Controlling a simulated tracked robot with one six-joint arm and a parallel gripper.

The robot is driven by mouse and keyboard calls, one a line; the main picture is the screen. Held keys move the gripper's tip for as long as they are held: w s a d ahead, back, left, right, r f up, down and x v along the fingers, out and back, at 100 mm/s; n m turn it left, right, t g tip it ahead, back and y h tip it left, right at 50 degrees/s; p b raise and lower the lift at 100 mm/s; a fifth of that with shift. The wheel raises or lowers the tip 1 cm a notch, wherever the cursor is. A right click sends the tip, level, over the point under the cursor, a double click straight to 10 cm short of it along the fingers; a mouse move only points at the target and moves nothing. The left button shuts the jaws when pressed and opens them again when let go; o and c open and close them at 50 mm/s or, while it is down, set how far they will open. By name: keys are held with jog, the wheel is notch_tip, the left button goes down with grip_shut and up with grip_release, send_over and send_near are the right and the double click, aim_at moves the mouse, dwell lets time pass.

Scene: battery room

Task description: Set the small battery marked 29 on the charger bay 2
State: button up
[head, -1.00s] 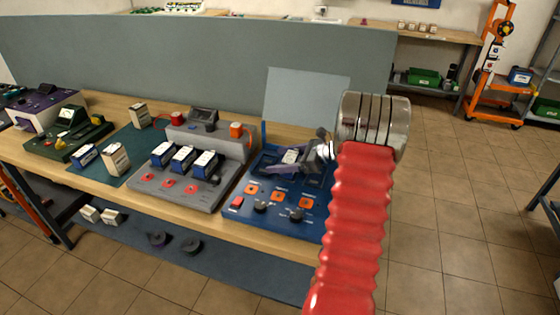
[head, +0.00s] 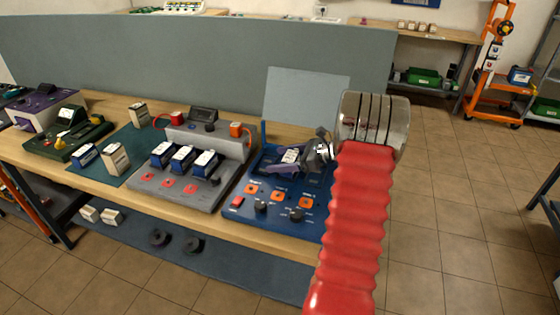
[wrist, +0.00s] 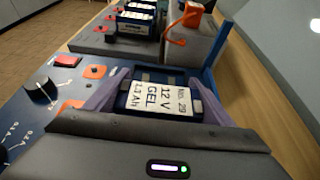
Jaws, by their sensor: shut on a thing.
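The label faces up. I cannot tell whether the battery touches the bay floor. The bay numbers are not readable, and my gripper and arm hide part of the charger.
A grey charger (head: 205,192) with several blue batteries stands close on the left. A green mat (head: 124,174) with batteries lies farther left. A grey partition (head: 220,55) stands behind.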

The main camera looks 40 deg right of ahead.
aim_at(296, 159)
jog(key=shift+f, duration=0.55)
dwell(0.4)
jog(key=o, duration=1.2)
jog(key=shift+o, duration=0.4)
jog(key=shift+v, duration=5.4)
jog(key=shift+d, duration=0.1)
